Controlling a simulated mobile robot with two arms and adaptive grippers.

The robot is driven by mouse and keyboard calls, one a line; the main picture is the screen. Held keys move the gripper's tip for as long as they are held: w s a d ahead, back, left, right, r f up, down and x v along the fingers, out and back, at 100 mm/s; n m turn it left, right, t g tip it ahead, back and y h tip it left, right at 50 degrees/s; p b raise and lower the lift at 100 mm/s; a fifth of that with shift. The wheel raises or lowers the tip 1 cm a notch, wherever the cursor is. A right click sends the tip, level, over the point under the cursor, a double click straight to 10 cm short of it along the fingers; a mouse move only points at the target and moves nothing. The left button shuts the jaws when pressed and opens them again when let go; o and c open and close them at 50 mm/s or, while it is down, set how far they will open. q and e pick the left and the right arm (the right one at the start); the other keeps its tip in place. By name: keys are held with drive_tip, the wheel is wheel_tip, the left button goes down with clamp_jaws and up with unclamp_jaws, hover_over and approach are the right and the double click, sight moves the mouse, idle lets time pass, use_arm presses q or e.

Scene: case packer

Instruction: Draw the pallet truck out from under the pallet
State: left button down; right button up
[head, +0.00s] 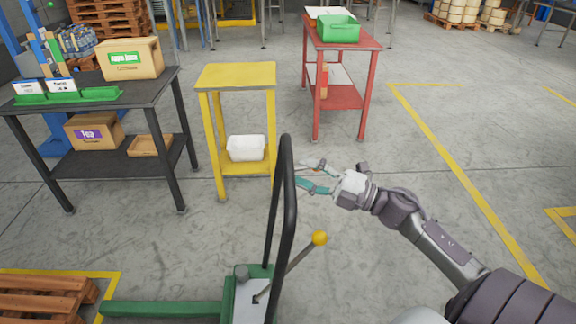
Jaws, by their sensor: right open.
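The green pallet truck (245,297) stands at the bottom centre, with a tall black loop handle (288,205) and a lever with a yellow knob (319,238). One green fork (165,308) points left. Its visible left end is close to the right edge of the wooden pallet (42,296) at the bottom left. I cannot tell whether any part of the truck is under the pallet, as the frame cuts both off. My right gripper (308,176) is open and empty, with teal fingers pointing left, just right of the handle's upper part. My left gripper is not in view.
A dark table (60,107) with boxes stands at the left. A yellow stand (237,76) with a white bin (246,148) is behind the handle. A red cart (340,96) with a green crate (338,28) stands farther back. Floor on the right is clear, with yellow lines.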

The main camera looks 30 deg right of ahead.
sight(287, 166)
drive_tip(key=x, duration=0.4)
drive_tip(key=shift+r, duration=0.1)
drive_tip(key=shift+w+a, duration=0.15)
drive_tip(key=shift+w, duration=0.05)
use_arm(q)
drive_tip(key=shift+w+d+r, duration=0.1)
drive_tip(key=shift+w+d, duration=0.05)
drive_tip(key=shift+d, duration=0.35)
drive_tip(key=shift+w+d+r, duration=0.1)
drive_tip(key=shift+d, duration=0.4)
use_arm(e)
drive_tip(key=shift+w+a, duration=0.1)
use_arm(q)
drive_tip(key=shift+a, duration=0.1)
use_arm(e)
clamp_jaws()
